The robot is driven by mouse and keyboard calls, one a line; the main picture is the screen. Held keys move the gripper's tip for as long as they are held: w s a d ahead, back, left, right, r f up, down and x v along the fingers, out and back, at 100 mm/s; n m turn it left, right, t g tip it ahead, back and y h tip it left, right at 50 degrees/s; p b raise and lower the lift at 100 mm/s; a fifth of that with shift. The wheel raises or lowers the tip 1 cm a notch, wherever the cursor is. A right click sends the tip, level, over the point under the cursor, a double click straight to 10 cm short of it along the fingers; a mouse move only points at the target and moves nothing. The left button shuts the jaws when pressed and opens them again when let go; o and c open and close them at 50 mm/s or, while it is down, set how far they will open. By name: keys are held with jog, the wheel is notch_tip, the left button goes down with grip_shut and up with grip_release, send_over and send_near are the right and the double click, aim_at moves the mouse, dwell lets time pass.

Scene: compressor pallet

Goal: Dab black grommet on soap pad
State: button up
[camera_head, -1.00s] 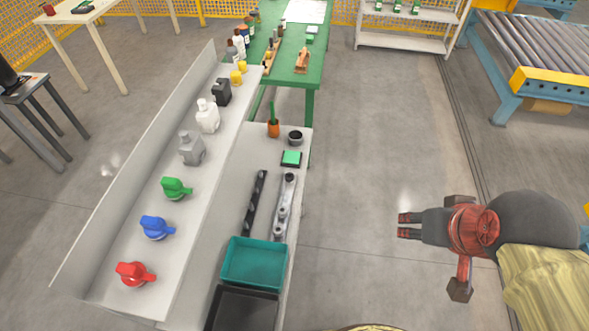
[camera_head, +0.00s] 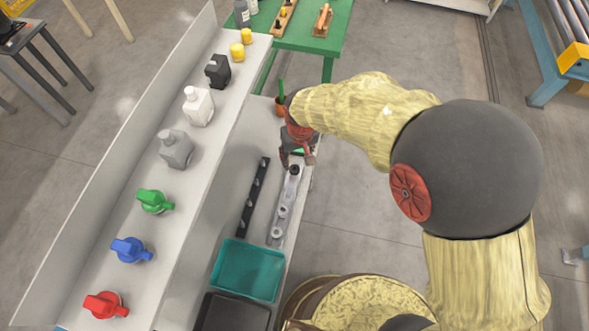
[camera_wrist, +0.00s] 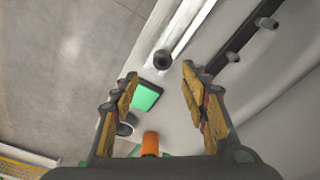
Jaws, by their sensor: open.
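The black grommet (camera_wrist: 162,60) sits at the near end of a silver bar (camera_wrist: 196,22) in the wrist view; in the head view that end is close below my gripper. The soap pad (camera_wrist: 147,96) is a green square in a dark frame, left of the grommet's line in the wrist view. In the head view only a sliver of green (camera_head: 299,151) shows behind my fingers. My gripper (camera_wrist: 160,73) is open and empty, above the bench, with the grommet showing between its fingertips and the pad near its left finger. It also shows in the head view (camera_head: 297,160).
A dark strip with pegs (camera_head: 252,200) lies left of the silver bar (camera_head: 281,215). A teal bin (camera_head: 247,270) is at the bench's front. Bottles and coloured knobs line the left shelf.

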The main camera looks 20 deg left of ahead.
aim_at(294, 170)
jog(key=f, duration=0.2)
jog(key=f+b, duration=0.1)
jog(key=f, duration=0.2)
jog(key=a+f+b, duration=0.1)
jog(key=f, duration=0.1)
jog(key=shift+w+f, duration=0.2)
jog(key=shift+f, duration=0.05)
jog(key=c, duration=1)
jog(key=shift+o, duration=0.2)
jog(key=shift+r, duration=0.15)
